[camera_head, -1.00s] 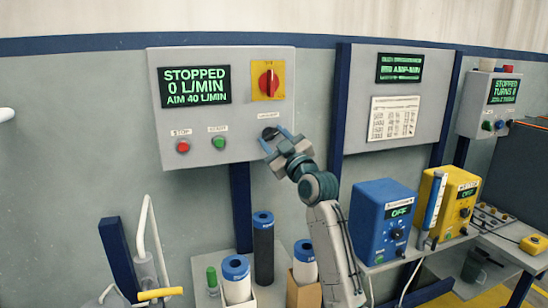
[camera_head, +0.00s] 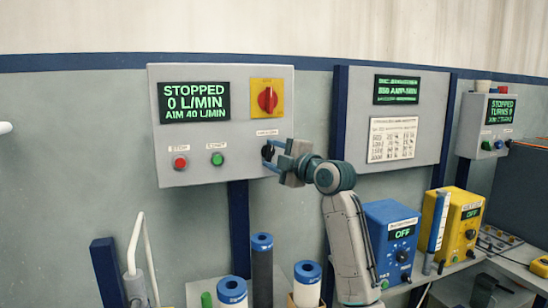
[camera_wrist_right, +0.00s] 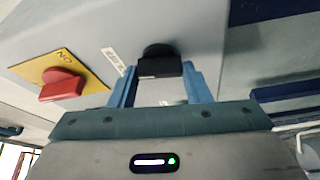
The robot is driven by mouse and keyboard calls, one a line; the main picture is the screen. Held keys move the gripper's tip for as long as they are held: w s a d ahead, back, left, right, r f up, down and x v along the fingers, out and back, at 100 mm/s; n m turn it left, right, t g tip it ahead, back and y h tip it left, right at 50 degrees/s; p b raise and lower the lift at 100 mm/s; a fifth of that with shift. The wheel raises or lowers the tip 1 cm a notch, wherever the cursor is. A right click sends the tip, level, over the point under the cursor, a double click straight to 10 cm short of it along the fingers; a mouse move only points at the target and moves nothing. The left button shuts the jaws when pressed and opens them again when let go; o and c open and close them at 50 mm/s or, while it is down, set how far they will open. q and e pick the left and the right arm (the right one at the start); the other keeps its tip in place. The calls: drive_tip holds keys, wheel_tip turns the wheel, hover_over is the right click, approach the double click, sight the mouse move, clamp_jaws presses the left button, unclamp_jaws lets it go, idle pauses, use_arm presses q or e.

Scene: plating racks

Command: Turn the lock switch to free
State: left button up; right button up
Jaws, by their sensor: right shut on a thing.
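The lock switch is a small black knob (camera_head: 266,152) at the lower right of the grey control panel (camera_head: 230,163), under a small label too small to read. My right gripper (camera_head: 270,157) reaches it from the right, with its blue fingers at the knob. In the right wrist view the black knob (camera_wrist_right: 160,66) sits between the two blue fingertips of my right gripper (camera_wrist_right: 160,80), which is shut on it. The fingers partly cover the knob, and I cannot read its position. My left gripper is not in view.
The panel also has a red rotary switch (camera_head: 267,100) on a yellow plate, a red button (camera_head: 180,162), a green button (camera_head: 217,159) and a display (camera_head: 194,102) reading STOPPED, 0 L/MIN. Blue-capped cylinders (camera_head: 262,262) stand below. A blue box (camera_head: 390,240) stands right of my forearm.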

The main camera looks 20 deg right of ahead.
drive_tip(key=shift+n+g, duration=0.3)
drive_tip(key=shift+n, duration=0.5)
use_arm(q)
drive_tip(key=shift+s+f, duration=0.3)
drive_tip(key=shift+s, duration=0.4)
use_arm(e)
drive_tip(key=shift+n, duration=0.3)
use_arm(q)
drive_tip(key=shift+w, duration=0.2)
use_arm(e)
drive_tip(key=o, duration=1)
